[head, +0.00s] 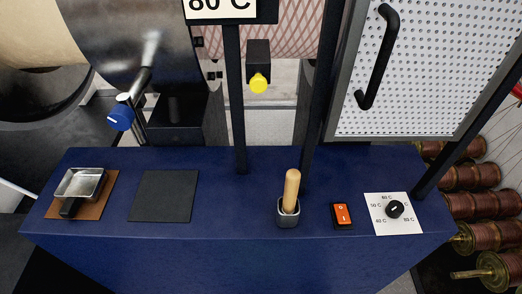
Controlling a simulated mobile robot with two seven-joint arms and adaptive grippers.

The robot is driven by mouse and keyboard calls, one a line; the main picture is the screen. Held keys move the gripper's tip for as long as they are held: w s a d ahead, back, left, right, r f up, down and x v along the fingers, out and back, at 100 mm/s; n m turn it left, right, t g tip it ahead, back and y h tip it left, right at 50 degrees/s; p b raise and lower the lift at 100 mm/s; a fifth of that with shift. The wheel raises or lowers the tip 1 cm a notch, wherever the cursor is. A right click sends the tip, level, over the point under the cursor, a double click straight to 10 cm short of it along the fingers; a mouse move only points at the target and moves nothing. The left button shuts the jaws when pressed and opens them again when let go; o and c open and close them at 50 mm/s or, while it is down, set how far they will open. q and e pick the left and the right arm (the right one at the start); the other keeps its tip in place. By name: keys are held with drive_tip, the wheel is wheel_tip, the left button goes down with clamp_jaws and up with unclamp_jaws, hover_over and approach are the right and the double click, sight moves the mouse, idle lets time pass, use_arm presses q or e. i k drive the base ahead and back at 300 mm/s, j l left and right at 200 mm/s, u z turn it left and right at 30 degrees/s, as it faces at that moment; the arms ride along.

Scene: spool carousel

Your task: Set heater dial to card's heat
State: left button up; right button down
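The heater dial is a small black knob (395,209) on a white square plate at the right end of the blue bench. Small heat labels ring it; I make out 40 C at lower left, 50 C at left, 60 C at top and what looks like 80 C at lower right. The knob's pale mark is too small to tell which label it faces. The white card (222,8) in a dark frame at the top reads 80 C, its upper part cut off. Neither of my grippers is in view.
On the blue bench (250,222) stand a red rocker switch (342,214), a cup with a wooden-handled tool (291,190), a dark mat (164,196) and a metal pan (80,186). Dark posts rise behind. Spools (480,205) hang at right. A blue knob (120,117) sits at left.

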sight(394, 210)
drive_tip(key=z, duration=1.3)
